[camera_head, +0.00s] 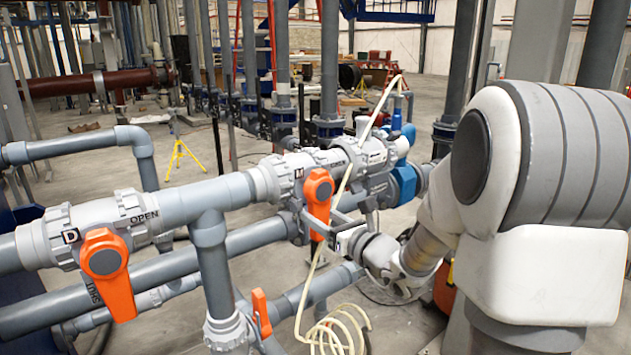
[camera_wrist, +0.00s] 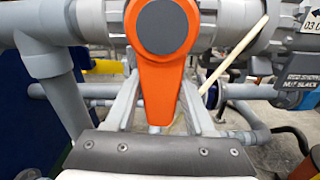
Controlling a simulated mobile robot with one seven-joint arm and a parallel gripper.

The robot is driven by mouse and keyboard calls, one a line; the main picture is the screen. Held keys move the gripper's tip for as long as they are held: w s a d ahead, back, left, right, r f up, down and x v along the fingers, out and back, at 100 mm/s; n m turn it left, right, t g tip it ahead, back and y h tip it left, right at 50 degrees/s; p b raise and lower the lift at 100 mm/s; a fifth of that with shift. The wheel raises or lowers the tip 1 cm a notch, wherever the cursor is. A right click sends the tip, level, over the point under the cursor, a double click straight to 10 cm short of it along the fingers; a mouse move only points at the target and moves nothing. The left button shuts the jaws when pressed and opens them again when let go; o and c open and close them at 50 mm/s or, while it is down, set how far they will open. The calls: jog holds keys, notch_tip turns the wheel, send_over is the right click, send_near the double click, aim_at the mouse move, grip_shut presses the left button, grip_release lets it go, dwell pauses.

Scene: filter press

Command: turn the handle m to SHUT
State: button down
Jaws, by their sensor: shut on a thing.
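The handle m (camera_head: 318,192) is orange with a dark round hub, on a grey pipe valve marked M. It points down, across the pipe. In the wrist view the handle (camera_wrist: 160,75) hangs with its narrow end between the two grey fingers of my gripper (camera_wrist: 157,95). In the head view my gripper (camera_head: 318,222) reaches in from the right and is shut on the handle's lower part. A label beside this valve, partly readable, lies along the pipe to the right. The SHUT lettering for this valve is not readable.
A second orange handle (camera_head: 106,272) on valve D points down at the left, and a smaller one (camera_head: 261,313) is below. A cream hose (camera_head: 335,195) runs past handle m. Grey pipes (camera_head: 209,255) cross below. A blue fitting (camera_head: 406,178) is to the right.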

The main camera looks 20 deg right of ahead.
aim_at(320, 218)
jog(key=shift+c, duration=1.2)
grip_release()
jog(key=shift+s+a, duration=0.1)
jog(key=shift+a, duration=0.35)
jog(key=shift+s+d, duration=0.15)
jog(key=shift+d, duration=0.15)
jog(key=v, duration=0.6)
jog(key=shift+s+d, duration=0.15)
jog(key=shift+s, duration=0.2)
